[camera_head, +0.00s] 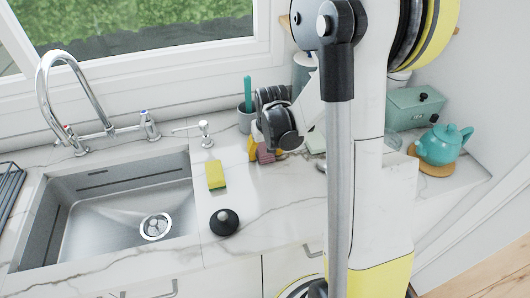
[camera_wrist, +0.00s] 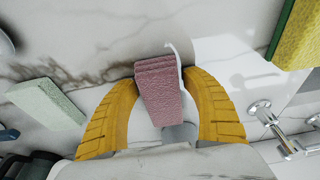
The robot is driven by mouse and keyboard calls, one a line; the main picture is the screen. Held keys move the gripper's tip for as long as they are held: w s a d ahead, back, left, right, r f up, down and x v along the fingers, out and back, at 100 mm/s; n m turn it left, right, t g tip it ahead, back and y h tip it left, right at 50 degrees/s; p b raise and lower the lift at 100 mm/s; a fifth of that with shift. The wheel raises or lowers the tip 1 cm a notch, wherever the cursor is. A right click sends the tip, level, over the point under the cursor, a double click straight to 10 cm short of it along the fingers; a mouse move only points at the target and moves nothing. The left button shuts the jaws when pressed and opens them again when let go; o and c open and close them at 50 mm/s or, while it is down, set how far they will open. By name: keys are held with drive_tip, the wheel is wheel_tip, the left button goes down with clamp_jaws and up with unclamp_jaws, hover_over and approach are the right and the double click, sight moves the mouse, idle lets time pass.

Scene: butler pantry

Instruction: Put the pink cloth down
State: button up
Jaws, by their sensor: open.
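The pink cloth (camera_wrist: 160,90) is a folded, ribbed block in the middle of the wrist view. It lies between the two yellow fingers of my gripper (camera_wrist: 161,77), which is open around it. The fingertips are very close to the cloth's sides; I cannot tell whether they touch. In the head view the cloth (camera_head: 265,156) shows small, low at the marble counter (camera_head: 262,205), beside my gripper (camera_head: 256,150) and partly hidden by it. A thin white curved piece stands right beside the cloth in the wrist view.
A yellow-green sponge (camera_head: 216,175) and a black round-based item (camera_head: 224,222) lie left, by the steel sink (camera_head: 110,215). A pale green block (camera_wrist: 45,101) is left in the wrist view. A teal teapot (camera_head: 444,145) and green box (camera_head: 414,108) stand right.

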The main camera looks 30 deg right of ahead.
drive_tip(key=d+p+v, duration=0.1)
drive_tip(key=p+v, duration=0.4)
drive_tip(key=v, duration=0.7)
drive_tip(key=s+a+r+n+t, duration=0.3)
drive_tip(key=s+a+r+t, duration=0.1)
drive_tip(key=s+a+r, duration=0.6)
drive_tip(key=s+a, duration=0.3)
drive_tip(key=a, duration=0.2)
drive_tip(key=shift+s+r+t+y, duration=0.2)
drive_tip(key=shift+r+t+y, duration=0.1)
drive_tip(key=shift+r+y, duration=0.1)
drive_tip(key=shift+a, duration=0.1)
